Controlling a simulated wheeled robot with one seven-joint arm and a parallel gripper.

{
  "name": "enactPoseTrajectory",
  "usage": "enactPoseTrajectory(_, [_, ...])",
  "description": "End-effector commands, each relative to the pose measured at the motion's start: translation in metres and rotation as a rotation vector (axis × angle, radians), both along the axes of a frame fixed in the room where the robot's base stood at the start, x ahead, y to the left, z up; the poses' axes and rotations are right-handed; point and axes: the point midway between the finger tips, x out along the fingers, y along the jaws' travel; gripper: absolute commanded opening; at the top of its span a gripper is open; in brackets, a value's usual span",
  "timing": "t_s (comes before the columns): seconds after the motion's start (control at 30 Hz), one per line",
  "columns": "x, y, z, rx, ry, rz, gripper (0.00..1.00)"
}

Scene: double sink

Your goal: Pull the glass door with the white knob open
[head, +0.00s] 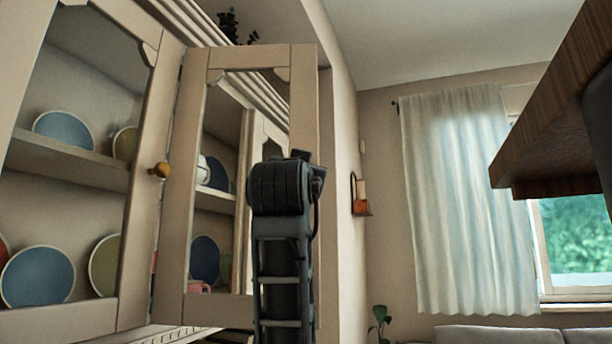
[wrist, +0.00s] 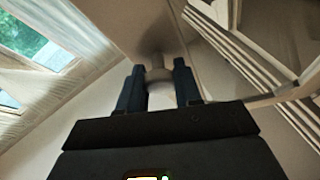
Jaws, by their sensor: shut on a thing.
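The glass door (head: 195,185) is a beige framed pane to the right of the fixed-looking left door. It stands at an angle to the cabinet front and appears swung partly out, with its left edge by the left door. In the wrist view, the white knob (wrist: 159,92) sits between the two dark fingers of my gripper (wrist: 160,88), which is shut on it. The beige door frame lies behind the knob. In the head view, my arm covers the knob and my fingers.
The left glass door (head: 133,200) has a brass-coloured knob (head: 159,170) and plates behind it. A wall lamp (head: 361,195) and a white curtain (head: 465,200) are at the right. A brown wooden slab (head: 545,110) juts in at upper right.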

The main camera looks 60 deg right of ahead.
Motion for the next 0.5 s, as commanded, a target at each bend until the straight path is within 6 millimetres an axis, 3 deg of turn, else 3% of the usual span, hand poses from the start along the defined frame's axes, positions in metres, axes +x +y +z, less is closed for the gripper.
enactPoseTrajectory(0.5, [-0.0024,0.0090,-0.0020,0.005,0.002,-0.050,0.00])
